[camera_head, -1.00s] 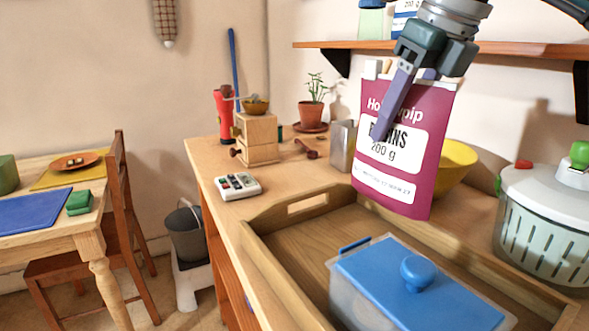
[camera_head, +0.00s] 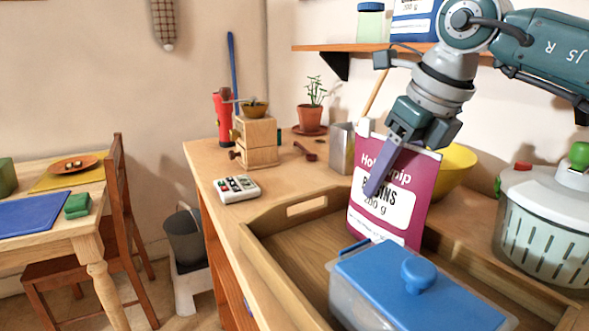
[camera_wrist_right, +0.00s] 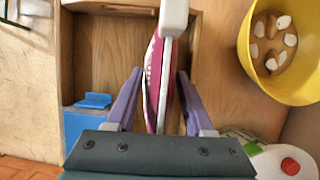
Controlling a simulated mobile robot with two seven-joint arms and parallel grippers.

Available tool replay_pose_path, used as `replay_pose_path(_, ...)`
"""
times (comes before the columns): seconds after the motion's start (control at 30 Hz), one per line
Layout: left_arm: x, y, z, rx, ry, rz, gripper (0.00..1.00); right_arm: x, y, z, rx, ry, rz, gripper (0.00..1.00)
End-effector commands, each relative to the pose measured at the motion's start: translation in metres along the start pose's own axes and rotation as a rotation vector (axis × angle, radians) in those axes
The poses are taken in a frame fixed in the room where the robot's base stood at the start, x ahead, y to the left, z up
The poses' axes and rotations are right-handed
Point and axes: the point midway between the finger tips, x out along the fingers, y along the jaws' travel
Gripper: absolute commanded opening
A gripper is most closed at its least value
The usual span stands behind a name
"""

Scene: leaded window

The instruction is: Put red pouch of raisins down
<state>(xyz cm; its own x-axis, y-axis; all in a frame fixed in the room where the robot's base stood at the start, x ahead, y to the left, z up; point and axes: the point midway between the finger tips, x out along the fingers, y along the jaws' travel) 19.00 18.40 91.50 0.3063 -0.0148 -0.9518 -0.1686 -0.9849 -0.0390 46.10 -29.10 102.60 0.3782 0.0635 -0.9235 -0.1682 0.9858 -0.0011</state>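The red pouch of raisins (camera_head: 392,200) stands upright in the wooden tray (camera_head: 268,243), behind the blue-lidded box (camera_head: 415,285), which hides its lower edge. A pale strip runs along its top. My right gripper (camera_head: 381,180) is above the pouch, with one purple finger in front of its printed face. In the right wrist view, the gripper (camera_wrist_right: 160,75) is open, its two fingers either side of the pouch (camera_wrist_right: 154,80) with narrow gaps. Whether the pouch touches the tray floor is hidden. My left gripper is not in view.
A yellow bowl (camera_head: 455,170) and a metal holder (camera_head: 342,148) stand behind the tray. A white-lidded spinner (camera_head: 545,220) is at the right. A shelf (camera_head: 320,46) hangs above. A calculator-like pad (camera_head: 236,188) lies left of the tray.

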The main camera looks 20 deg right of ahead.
Motion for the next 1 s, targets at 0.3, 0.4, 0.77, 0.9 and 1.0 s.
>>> replay_pose_path(0.3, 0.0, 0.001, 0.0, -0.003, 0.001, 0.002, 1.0, 0.0, 0.0, 0.0, 0.0, 0.001, 0.0, 0.78)
replay_pose_path(0.4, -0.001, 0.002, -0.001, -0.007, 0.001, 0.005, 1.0, -0.001, 0.0, 0.0, 0.0, 0.001, 0.0, 0.78)
replay_pose_path(0.77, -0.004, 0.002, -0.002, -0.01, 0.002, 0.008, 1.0, -0.05, -0.001, 0.003, -0.001, -0.004, -0.003, 0.78)
replay_pose_path(0.9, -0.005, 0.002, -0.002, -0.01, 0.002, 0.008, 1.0, -0.082, -0.001, 0.003, -0.001, -0.005, -0.002, 0.78)
replay_pose_path(1.0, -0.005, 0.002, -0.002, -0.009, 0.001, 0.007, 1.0, -0.1, -0.001, 0.002, -0.001, -0.003, -0.003, 0.78)
